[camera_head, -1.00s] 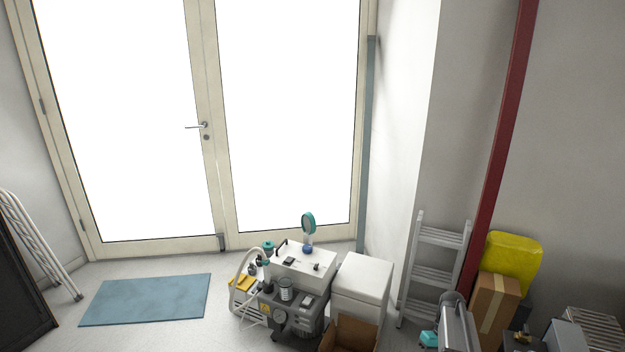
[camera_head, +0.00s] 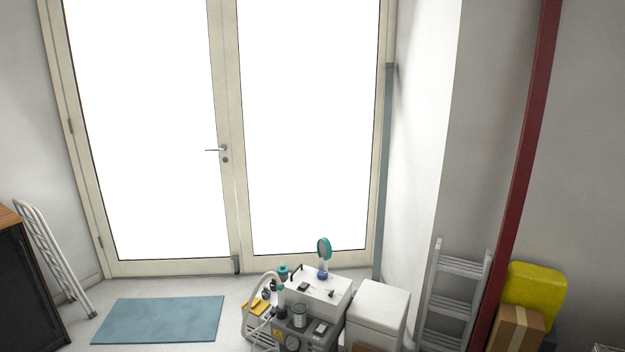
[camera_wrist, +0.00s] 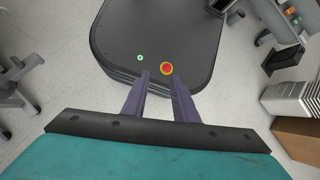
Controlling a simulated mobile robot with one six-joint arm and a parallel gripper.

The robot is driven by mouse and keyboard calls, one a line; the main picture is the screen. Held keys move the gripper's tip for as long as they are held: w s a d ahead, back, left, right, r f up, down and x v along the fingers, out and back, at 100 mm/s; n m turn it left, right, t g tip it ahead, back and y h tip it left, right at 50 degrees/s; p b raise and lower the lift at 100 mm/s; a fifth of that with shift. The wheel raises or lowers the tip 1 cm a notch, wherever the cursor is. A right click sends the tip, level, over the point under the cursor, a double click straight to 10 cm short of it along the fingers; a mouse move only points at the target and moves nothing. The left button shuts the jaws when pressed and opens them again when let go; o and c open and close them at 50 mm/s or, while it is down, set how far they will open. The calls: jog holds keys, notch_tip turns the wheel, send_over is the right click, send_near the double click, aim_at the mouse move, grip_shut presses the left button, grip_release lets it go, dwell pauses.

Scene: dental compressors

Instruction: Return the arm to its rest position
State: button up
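My gripper (camera_wrist: 161,76) shows in the wrist view, with its two dark purple fingers apart and nothing between them. It points over my own black base, which has a red button and a small green light. The teal part of my wrist fills the bottom of that view. My arm and gripper do not show in the head view.
In the head view, a compressor unit (camera_head: 318,293) stands on the floor before the glass double door (camera_head: 228,200). A white box (camera_head: 378,305), a grey ladder (camera_head: 455,290) and a yellow item (camera_head: 533,290) are to its right. A blue mat (camera_head: 158,320) lies left.

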jog(key=shift+s+f+m+t, duration=0.15)
jog(key=shift+s+m+t, duration=0.2)
jog(key=shift+s+m, duration=0.4)
jog(key=shift+s+f+m+t, duration=0.1)
jog(key=shift+s+m+t, duration=0.25)
jog(key=shift+s+m, duration=0.35)
dwell(0.5)
